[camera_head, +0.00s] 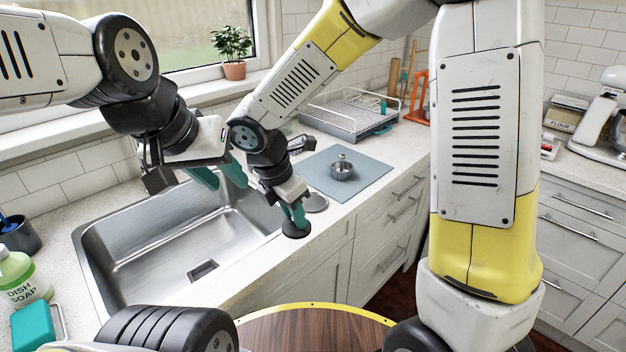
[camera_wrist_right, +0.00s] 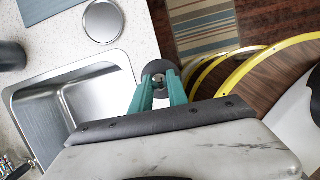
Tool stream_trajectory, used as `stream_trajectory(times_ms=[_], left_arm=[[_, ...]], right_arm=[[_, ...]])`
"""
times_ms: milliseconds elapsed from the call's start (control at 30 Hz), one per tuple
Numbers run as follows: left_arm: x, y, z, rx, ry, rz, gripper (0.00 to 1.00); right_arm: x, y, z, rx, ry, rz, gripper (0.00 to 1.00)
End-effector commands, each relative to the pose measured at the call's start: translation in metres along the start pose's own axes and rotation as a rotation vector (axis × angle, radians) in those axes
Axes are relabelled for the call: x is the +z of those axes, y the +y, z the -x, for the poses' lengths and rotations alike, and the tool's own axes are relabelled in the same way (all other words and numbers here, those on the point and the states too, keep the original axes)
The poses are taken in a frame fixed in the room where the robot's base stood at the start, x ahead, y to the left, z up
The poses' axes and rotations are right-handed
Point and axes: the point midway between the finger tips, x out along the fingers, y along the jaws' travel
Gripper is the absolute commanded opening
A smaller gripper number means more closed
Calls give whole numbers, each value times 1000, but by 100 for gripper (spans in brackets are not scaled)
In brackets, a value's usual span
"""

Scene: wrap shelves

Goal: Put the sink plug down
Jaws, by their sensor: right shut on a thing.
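My right gripper (camera_head: 297,212) is shut on the sink plug (camera_head: 296,230), a dark round disc hanging below the teal fingertips. In the right wrist view the plug (camera_wrist_right: 160,68) shows between and beyond the fingertips (camera_wrist_right: 159,86), near the counter's front edge with floor beside it. It does not visibly rest on anything. The steel sink (camera_head: 150,258) lies to its left in the head view, with a dark drain opening (camera_head: 203,270). My left gripper (camera_head: 221,177) is over the back of the sink, its teal fingers apart and empty.
A round metal disc (camera_head: 315,202) lies on the counter just behind the plug. A dish rack (camera_head: 350,114) stands behind. Dish soap (camera_head: 22,278) is at the left.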

Motion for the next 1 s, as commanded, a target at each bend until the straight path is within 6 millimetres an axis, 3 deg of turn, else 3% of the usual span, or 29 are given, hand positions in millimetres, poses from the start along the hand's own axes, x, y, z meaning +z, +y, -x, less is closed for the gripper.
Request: stream_trajectory(times_ms=[233,700,1000], left_arm=[[0,0,0,0,0,0,36],[0,0,0,0,0,0,36],[0,0,0,0,0,0,36]], right_arm=[[7,8,-2,13,2,42,0],[97,72,-42,12,2,40,0],[118,87,-51,11,1,42,0]])
